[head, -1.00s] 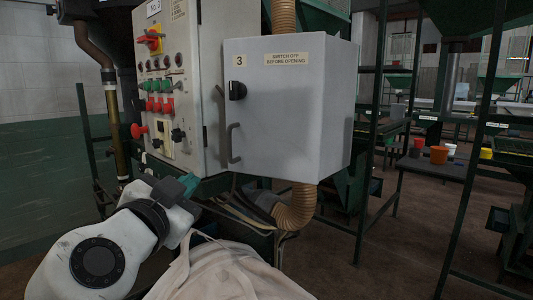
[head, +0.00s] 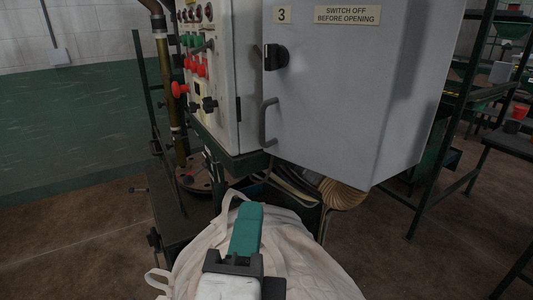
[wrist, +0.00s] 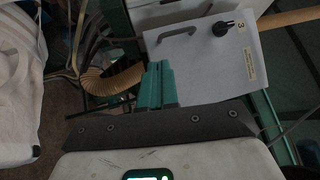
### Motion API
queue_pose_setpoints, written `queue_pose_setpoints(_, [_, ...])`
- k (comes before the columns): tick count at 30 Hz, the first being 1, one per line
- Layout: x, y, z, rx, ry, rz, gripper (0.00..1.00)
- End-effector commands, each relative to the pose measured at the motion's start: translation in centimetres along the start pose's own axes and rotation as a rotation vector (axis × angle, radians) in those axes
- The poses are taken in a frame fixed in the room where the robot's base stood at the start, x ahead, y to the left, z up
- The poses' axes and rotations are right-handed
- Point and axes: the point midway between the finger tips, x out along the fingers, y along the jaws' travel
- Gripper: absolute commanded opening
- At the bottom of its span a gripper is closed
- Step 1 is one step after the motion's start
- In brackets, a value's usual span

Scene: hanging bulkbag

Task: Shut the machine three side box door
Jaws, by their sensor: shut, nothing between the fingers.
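The machine three side box door (head: 350,100) is a plain grey panel with a "3" label, a warning plate, a black knob (head: 275,57) and a grey bar handle (head: 266,122) near its left edge. Whether it stands slightly ajar, I cannot tell. My gripper (head: 249,208) has teal fingers pressed together and empty. It is below and in front of the handle, apart from the door. In the wrist view the fingertips (wrist: 158,66) lie over the door's lower left area.
A control panel (head: 207,75) with red and green buttons stands left of the box. A pale bulk bag (head: 205,255) lies beneath my gripper. A ribbed tan hose (head: 340,193) runs under the box. Green steel frames (head: 450,170) stand at the right; brown floor is free between.

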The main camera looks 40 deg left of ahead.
Motion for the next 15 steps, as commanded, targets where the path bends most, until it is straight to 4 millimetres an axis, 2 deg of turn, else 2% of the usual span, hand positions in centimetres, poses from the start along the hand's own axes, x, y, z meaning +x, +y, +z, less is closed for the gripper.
queue_pose_setpoints(1, [1.1, -0.4, 0.0, -0.001, 0.002, 0.001, 0.00])
queue_pose_setpoints(9, [6.5, -0.4, -0.1, -0.001, 0.003, 0.002, 0.00])
queue_pose_setpoints(15, [9.5, -0.3, -0.1, -0.001, 0.002, 0.002, 0.00])
